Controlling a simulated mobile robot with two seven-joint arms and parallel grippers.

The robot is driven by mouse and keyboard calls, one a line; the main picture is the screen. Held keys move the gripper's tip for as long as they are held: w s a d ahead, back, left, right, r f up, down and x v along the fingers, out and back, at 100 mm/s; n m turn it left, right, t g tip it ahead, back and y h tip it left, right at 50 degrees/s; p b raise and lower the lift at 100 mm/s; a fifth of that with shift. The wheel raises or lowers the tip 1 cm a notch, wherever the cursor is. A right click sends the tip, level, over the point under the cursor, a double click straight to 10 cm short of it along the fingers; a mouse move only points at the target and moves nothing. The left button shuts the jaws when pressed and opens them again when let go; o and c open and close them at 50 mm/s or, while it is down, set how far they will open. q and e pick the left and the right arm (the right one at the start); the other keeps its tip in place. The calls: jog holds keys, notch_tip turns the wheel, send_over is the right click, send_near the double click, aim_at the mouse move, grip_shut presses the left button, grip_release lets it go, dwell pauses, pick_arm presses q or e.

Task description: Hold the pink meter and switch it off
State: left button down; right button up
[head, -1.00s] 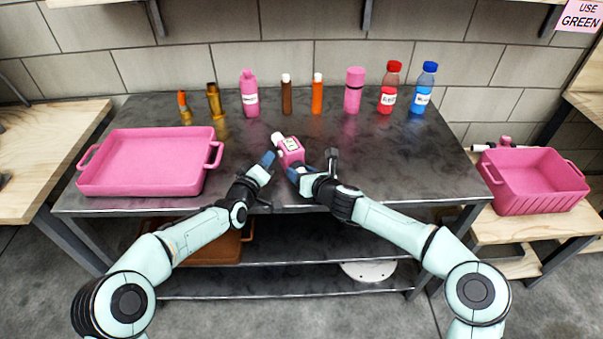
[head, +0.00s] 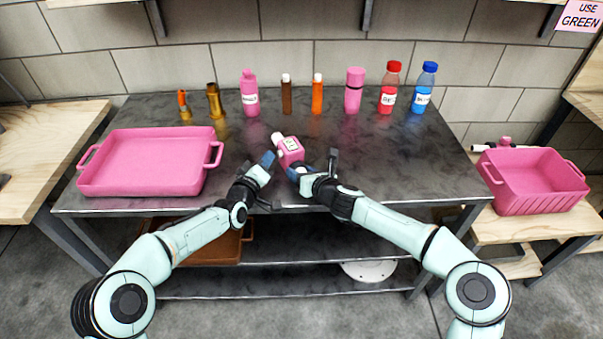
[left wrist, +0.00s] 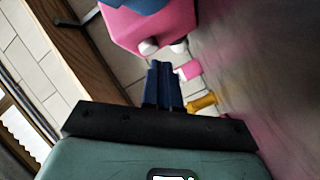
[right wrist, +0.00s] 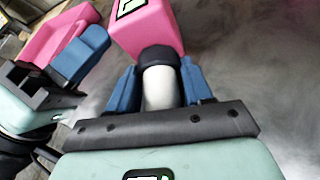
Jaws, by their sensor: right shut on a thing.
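The pink meter (head: 291,150) has a small light display on top and is near the middle of the table, toward the front. My right gripper (head: 299,172) is shut on its white stem (right wrist: 159,88), below a dark collar, in the right wrist view. The meter's pink body (right wrist: 147,30) is beyond my fingers there. My left gripper (head: 267,160) is shut and empty, just left of the meter and apart from it. In the left wrist view its blue fingers (left wrist: 163,85) are together, near small white knobs (left wrist: 148,46) on the meter's pink body (left wrist: 150,25).
A pink tray (head: 150,188) lies on the left of the table. Several bottles and tubes, including a blue-capped bottle (head: 422,88), stand along the back. A pink basket (head: 535,195) is on a side bench at right. The table's right part is clear.

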pick_arm(q)
jog(key=shift+d, duration=0.15)
dwell(0.5)
jog(key=shift+w+d, duration=0.2)
jog(key=shift+d, duration=0.25)
dwell(0.5)
jog(key=shift+s+a, duration=0.25)
jog(key=shift+a, duration=0.3)
jog(key=shift+s+a, duration=0.4)
jog(key=shift+a, duration=0.55)
jog(key=shift+s+a, duration=0.35)
jog(key=shift+a, duration=0.55)
jog(key=shift+s+a, duration=0.4)
jog(key=shift+a, duration=0.55)
